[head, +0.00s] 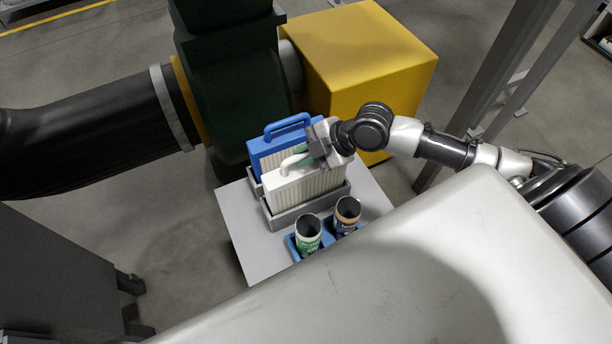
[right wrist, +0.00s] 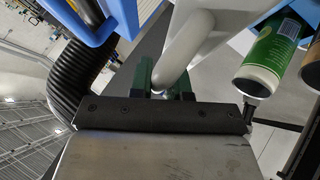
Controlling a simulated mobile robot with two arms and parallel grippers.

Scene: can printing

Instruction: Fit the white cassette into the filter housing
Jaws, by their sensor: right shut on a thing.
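The white cassette (head: 305,192) stands upright in a grey tray (head: 292,218) on a small table. My right gripper (head: 301,153) is shut on the white cassette's handle. In the right wrist view the green fingers of my right gripper (right wrist: 166,82) sit on both sides of the white handle (right wrist: 184,52). The dark green filter housing (head: 232,85) stands behind the table; its opening is not visible. My left gripper is not in view.
A blue cassette (head: 275,144) stands just behind the white one. A green can (head: 308,235) and a brown can (head: 347,216) stand in blue holders at the front. A yellow box (head: 355,60) and a black hose (head: 90,128) flank the housing.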

